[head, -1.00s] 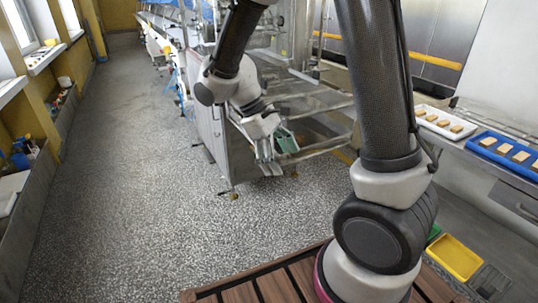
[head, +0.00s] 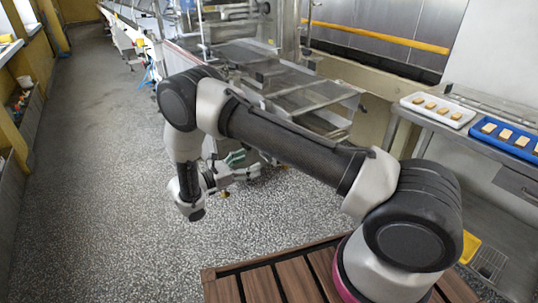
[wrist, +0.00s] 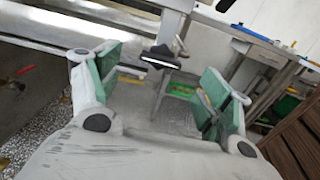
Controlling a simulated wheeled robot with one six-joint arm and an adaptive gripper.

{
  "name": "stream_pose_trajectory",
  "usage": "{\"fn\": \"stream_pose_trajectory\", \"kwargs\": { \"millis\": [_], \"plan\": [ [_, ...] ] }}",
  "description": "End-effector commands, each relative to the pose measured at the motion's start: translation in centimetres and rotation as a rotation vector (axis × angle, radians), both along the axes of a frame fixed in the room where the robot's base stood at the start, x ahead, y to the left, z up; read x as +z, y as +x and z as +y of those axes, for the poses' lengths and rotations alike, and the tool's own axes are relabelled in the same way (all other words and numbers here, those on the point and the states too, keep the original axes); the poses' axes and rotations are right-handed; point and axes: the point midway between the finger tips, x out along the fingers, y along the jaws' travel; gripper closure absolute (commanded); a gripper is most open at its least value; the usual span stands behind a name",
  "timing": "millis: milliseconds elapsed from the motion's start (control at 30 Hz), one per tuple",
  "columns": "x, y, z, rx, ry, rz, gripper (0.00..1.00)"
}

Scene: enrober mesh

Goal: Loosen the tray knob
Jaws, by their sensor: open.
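My gripper (head: 246,166) is open and empty beside the lower front of the steel machine in the head view, its fingers pointing right. In the wrist view my gripper (wrist: 160,75) shows two green-padded fingers spread wide. A black knob-like piece (wrist: 160,52) with a pale lower edge appears between and beyond the fingertips, apart from both; it looks like the tray knob. It sits below a grey metal bar. I cannot make out the knob in the head view, where my arm covers part of the machine. The mesh tray (head: 320,97) sticks out from the machine.
A white tray (head: 437,110) and a blue tray (head: 506,138) with tan blocks stand on the right counter. A yellow bin (head: 469,246) is on the floor below. A red-handled part (wrist: 24,71) shows at the wrist view's left. The left aisle floor is clear.

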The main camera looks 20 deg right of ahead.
Motion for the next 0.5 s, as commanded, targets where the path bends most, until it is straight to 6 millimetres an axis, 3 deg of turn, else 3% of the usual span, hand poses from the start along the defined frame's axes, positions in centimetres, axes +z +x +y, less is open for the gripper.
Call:
{"fn": "stream_pose_trajectory", "kwargs": {
  "millis": [300,500],
  "plan": [
    [0.1,1.4,-4.9,-0.01,-0.004,0.005,0.21],
    [0.1,2.1,-6.9,-0.008,-0.001,0.004,0.21]
  ]
}}
